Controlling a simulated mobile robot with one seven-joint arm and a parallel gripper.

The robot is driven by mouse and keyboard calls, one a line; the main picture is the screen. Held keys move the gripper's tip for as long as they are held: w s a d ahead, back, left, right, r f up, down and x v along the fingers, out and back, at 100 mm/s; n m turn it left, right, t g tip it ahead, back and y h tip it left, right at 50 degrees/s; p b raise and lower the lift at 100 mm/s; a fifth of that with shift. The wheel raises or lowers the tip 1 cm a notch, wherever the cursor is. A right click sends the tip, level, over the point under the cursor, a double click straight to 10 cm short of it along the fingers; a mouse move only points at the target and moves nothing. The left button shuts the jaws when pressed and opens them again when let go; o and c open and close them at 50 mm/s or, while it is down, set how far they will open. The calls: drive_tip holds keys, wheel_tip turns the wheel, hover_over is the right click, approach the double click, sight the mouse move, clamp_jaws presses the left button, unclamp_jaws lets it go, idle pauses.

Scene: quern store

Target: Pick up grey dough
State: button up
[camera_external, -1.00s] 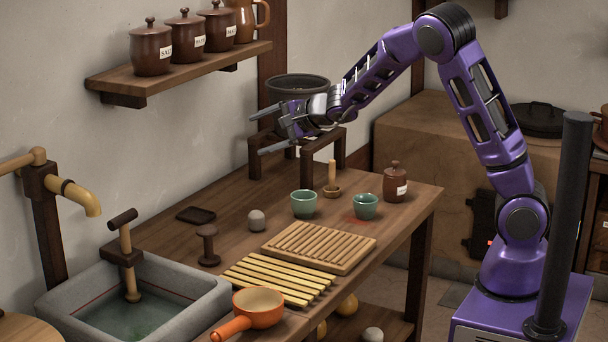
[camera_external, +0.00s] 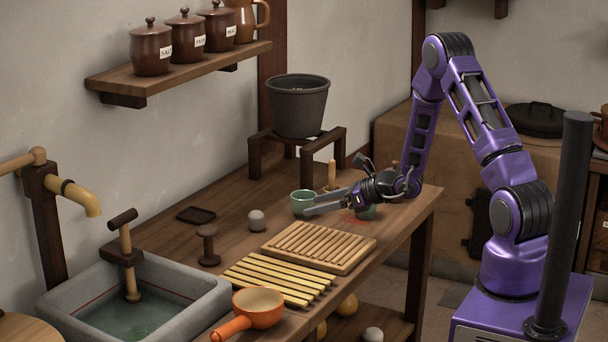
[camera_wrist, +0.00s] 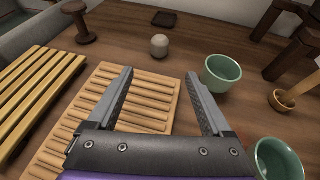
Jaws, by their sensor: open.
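The grey dough (camera_external: 257,221) is a small, pale grey, rounded lump on the wooden table, behind the ribbed wooden board. It also shows in the wrist view (camera_wrist: 159,45), upper middle, beyond my fingertips and between their directions. My gripper (camera_external: 308,204) is low over the table, to the right of the dough and near the green cups. In the wrist view my gripper (camera_wrist: 158,76) has its two fingers spread apart with nothing between them, above the ribbed board.
A green cup (camera_wrist: 222,73) stands just right of my right finger; another green cup (camera_wrist: 278,160) is at lower right. The ribbed board (camera_external: 318,247) and yellow slatted rack (camera_external: 279,280) lie in front. A wooden spool-shaped tool (camera_external: 208,245) stands left of the dough. A dark dish (camera_external: 196,214) lies behind.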

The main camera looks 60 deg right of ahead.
approach(263, 217)
drive_tip(key=x, duration=0.4)
drive_tip(key=shift+w+f+b, duration=0.2)
drive_tip(key=shift+f+b, duration=0.1)
drive_tip(key=shift+b, duration=0.05)
drive_tip(key=shift+x, duration=2.85)
drive_tip(key=shift+r, duration=0.15)
clamp_jaws()
